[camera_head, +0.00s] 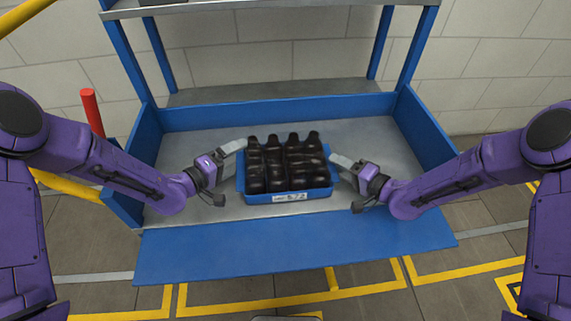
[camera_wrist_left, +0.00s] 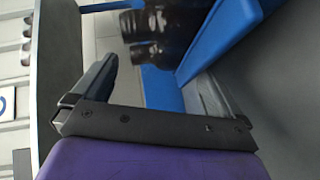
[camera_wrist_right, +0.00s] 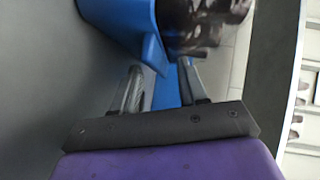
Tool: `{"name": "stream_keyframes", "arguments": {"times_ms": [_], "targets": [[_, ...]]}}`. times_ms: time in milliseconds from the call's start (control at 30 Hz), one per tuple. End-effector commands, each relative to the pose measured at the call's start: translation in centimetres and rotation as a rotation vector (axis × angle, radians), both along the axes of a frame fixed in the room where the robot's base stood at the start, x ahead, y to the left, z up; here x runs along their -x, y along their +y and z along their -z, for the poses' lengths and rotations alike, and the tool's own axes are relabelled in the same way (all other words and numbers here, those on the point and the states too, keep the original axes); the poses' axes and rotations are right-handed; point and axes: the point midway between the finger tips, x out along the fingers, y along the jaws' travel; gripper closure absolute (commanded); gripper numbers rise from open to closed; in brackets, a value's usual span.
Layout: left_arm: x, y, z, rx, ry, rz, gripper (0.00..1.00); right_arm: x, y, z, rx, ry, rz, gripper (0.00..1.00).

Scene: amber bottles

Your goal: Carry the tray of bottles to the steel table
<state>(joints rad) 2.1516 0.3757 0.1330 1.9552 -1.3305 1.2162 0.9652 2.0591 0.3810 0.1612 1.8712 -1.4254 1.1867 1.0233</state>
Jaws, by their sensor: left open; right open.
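The blue tray (camera_head: 262,199) holds several dark amber bottles (camera_head: 288,165) in rows and stands on a grey surface inside a blue-framed bench. A white label is on its front. My left gripper (camera_head: 236,149) is open at the tray's left side, and my right gripper (camera_head: 341,161) is open at its right side. In the left wrist view, blue tray wall (camera_wrist_left: 164,88) shows between the open fingers. In the right wrist view, blue wall (camera_wrist_right: 165,92) also shows between the fingers. Contact cannot be told. No separate steel table is identifiable.
The bench's grey top (camera_head: 190,150) has clear room around the tray. Blue side panels and posts (camera_head: 128,60) bound it, with a shelf (camera_head: 270,5) overhead. A blue front panel (camera_head: 290,245) lies nearest me. A red-topped post (camera_head: 91,112) and yellow rail stand at left.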

Motion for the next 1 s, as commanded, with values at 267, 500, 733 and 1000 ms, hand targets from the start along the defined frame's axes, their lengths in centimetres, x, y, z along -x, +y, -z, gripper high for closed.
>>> {"name": "stream_keyframes", "arguments": {"times_ms": [267,500,733,1000], "targets": [[0.01,-0.02,0.01,0.0,0.0,0.001,0.2,-0.01,-0.01,-0.01,0.0,0.0,0.0,0.77],[0.03,-0.02,0.02,0.0,0.0,0.001,0.98,0.0,-0.02,-0.02,0.0,0.0,0.0,1.0],[0.03,-0.03,0.03,-0.001,0.001,0.002,1.0,0.01,-0.03,-0.02,0.0,0.0,0.0,1.0],[0.05,-0.04,0.05,-0.003,-0.001,0.002,1.0,0.01,-0.04,-0.02,0.001,-0.001,0.0,1.0]]}}
